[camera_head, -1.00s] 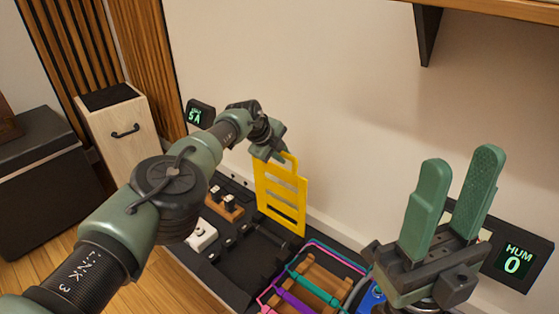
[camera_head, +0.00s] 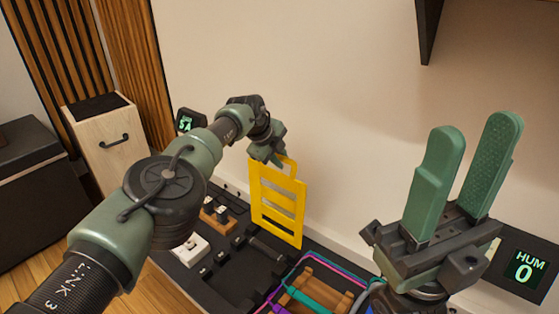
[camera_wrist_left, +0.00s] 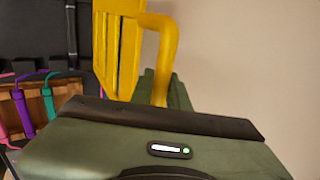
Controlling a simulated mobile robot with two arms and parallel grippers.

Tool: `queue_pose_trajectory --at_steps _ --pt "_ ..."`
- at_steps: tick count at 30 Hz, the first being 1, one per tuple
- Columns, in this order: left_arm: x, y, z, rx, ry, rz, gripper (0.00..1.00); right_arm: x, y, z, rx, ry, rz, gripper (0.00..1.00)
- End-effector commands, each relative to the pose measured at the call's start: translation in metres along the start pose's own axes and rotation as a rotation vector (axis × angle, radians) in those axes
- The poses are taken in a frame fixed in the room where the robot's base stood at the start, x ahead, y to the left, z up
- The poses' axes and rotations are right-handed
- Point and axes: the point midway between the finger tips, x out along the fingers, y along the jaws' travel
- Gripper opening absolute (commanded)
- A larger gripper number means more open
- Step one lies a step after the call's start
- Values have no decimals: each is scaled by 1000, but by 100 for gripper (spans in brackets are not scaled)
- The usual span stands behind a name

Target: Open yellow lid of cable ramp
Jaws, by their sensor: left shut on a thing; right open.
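The yellow lid (camera_head: 277,206) of the cable ramp stands raised, nearly upright, above the black ramp base by the wall. My left gripper (camera_head: 269,155) is shut on the handle at the lid's top edge. The left wrist view shows the yellow lid (camera_wrist_left: 117,45) and its handle at the green gripper (camera_wrist_left: 165,95); the fingertips are mostly hidden there. The black ramp base (camera_head: 229,278) lies open below the lid. My right gripper (camera_head: 465,165) is open and empty, pointing up at the right.
Pink, purple and teal cables (camera_head: 310,298) run over a wooden block (camera_head: 325,285) right of the base. A white block (camera_head: 190,250) and an orange-brown block (camera_head: 216,220) sit at its left. A "5A" display, a "HUM 0" display (camera_head: 524,268) and a shelf bracket (camera_head: 428,25) are on the wall.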

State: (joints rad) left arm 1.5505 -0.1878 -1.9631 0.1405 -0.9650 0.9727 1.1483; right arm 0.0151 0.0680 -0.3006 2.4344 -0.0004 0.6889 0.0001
Motion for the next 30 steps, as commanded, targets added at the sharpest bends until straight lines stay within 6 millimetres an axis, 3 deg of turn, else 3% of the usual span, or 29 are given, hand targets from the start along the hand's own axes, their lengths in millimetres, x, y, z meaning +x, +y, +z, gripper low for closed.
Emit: queue_pose_trajectory --at_steps 11,12,13,14,30 --pt "-4 -4 1 3 -5 -8 0 1 0 -1 0 4 2 44" --pt "-4 -4 1 3 -5 -8 27 1 0 -1 0 4 2 44" --pt "-4 -4 1 2 -5 -8 36 1 0 -1 0 4 2 44" --pt "-3 -4 1 2 -5 -7 38 1 0 -1 0 4 2 44" --pt "-1 -1 2 -1 -3 -1 38 1 0 -2 -1 6 3 44"
